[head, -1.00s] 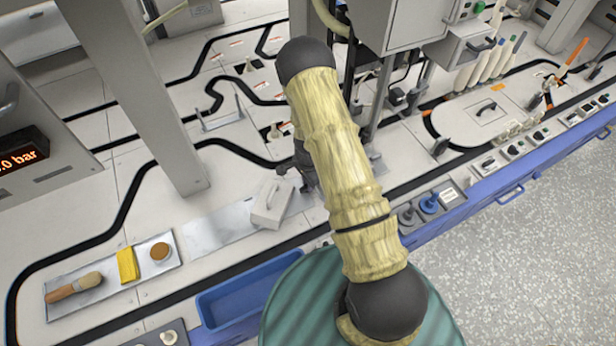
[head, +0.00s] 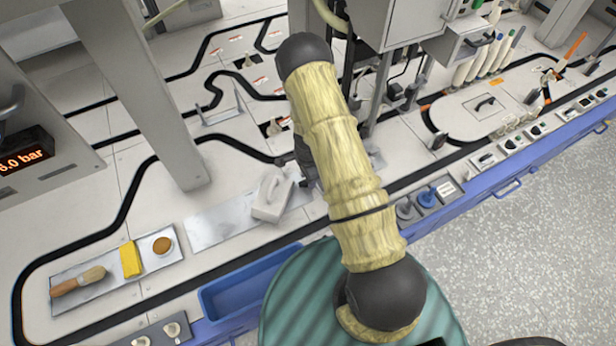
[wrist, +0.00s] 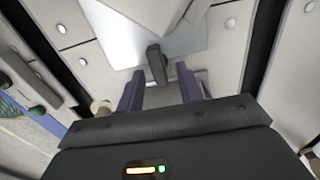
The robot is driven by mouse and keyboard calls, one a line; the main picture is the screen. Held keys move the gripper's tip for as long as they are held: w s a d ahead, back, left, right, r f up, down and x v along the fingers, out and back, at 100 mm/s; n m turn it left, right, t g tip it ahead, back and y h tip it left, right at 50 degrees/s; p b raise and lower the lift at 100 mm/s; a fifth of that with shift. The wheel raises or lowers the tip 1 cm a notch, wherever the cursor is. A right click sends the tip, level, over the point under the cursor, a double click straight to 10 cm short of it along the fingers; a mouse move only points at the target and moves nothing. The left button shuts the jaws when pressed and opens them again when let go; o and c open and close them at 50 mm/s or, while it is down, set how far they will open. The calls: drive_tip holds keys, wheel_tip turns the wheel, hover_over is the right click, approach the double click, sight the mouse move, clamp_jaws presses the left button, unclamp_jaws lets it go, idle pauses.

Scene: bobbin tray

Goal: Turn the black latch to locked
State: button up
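The black latch (wrist: 157,64) shows in the wrist view as a short dark lever at the edge of a silver plate. My gripper (wrist: 159,88) is open, with its two purple-grey fingers to the left and right of the latch. A gap shows on each side of the latch, so the fingers look clear of it. How deep the latch sits between the fingertips I cannot tell. In the head view my arm hides the latch and most of my gripper.
A white handled block (head: 271,198) sits on a metal plate (head: 212,232) left of my arm. A tray (head: 92,296) with a brush, yellow block and round pad lies further left. A blue bin (head: 245,284) is at the front edge. A grey post (head: 150,110) stands behind.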

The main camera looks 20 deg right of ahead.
wheel_tip(320, 180, up, 12)
drive_tip(key=p, duration=0.4)
idle(0.8)
